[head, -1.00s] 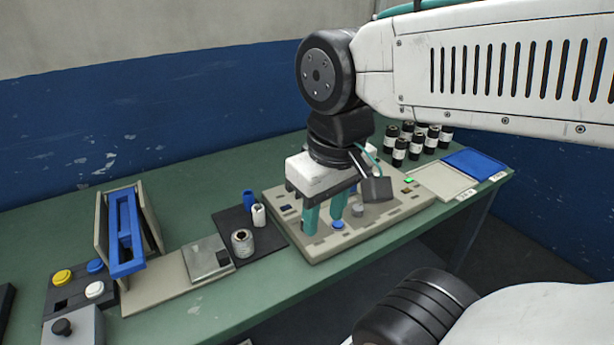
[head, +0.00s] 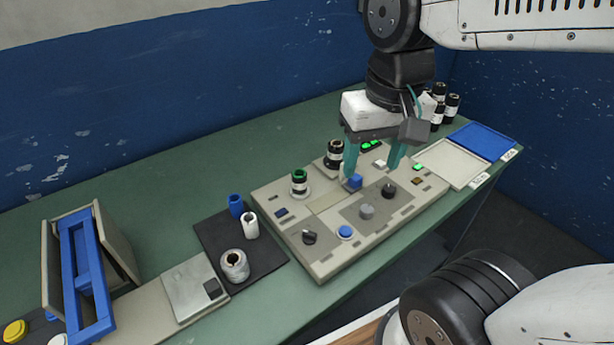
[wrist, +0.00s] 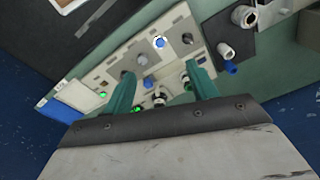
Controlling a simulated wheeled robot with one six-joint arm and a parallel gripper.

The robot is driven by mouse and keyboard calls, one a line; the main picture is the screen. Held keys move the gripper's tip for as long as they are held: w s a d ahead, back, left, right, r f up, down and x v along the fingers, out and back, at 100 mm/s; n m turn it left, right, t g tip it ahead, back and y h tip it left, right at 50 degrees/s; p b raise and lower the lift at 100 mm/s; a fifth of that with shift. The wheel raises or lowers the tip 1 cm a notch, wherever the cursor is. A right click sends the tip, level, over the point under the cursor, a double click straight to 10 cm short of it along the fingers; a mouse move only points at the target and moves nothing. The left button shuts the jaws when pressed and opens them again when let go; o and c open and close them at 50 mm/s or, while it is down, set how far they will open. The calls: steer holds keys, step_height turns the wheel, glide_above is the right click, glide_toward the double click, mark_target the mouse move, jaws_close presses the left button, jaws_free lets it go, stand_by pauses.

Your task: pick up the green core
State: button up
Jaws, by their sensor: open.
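The green core (head: 299,174) shows as a green ring at the top of a small black-and-white upright roll, at the back left of the beige panel. My gripper (head: 371,168) is open and empty over the panel, to the right of the green core and apart from it.
A second black-and-white roll (head: 334,155) stands between the green core and my gripper. Knobs (head: 389,190) and buttons rise from the panel (head: 325,268). A dark mat (head: 262,255) with several small cylinders lies left. White (head: 448,160) and blue (head: 482,140) trays lie right.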

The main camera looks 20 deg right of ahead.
steer(key=w+a+f+m, duration=0.1)
steer(key=w+f+m, duration=0.3)
steer(key=w, duration=0.8)
steer(key=m+g, duration=0.1)
steer(key=m, duration=0.5)
glide_above(299, 173)
step_height(299, 173, down, 8)
steer(key=f, duration=0.5)
steer(key=s+f, duration=0.1)
steer(key=f, duration=0.1)
steer(key=shift+s+a+f, duration=0.1)
steer(key=shift+a+f, duration=0.1)
steer(key=shift+f, duration=0.1)
steer(key=c, duration=1.1)
